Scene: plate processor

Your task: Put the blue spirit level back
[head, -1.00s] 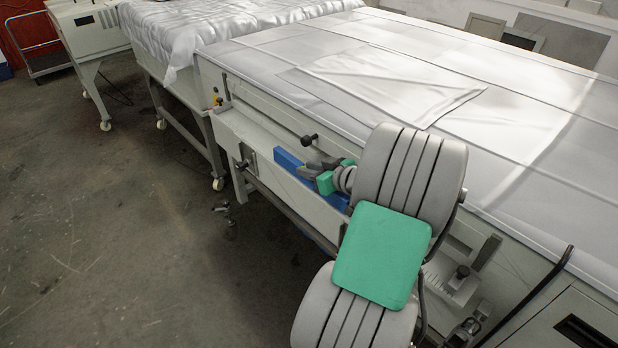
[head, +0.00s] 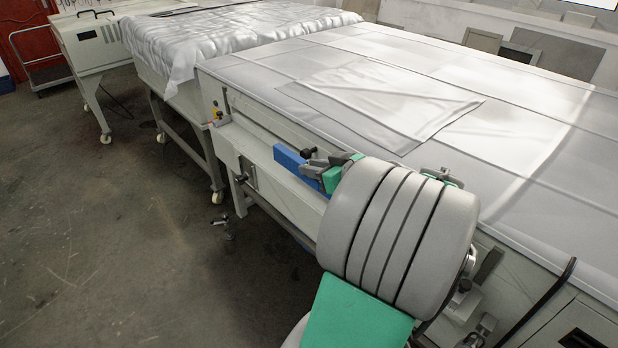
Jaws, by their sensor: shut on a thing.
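The blue spirit level (head: 289,160) is a long blue bar in the middle of the head view, at the near side of the large white-topped machine. My gripper (head: 317,167) is shut on it. The left end of the level sticks out past the jaws. Its right part is mostly hidden behind my gripper and my grey and green arm. The level lies roughly along the machine's front edge, sloping down to the right in the picture. I cannot tell whether it touches the machine.
The machine's flat white top (head: 330,60) holds a loose pale sheet (head: 385,100). A narrow ledge (head: 245,140) with small fittings runs along its front. A cloth-covered table (head: 230,40) stands behind on the left. The concrete floor (head: 110,240) at left is clear.

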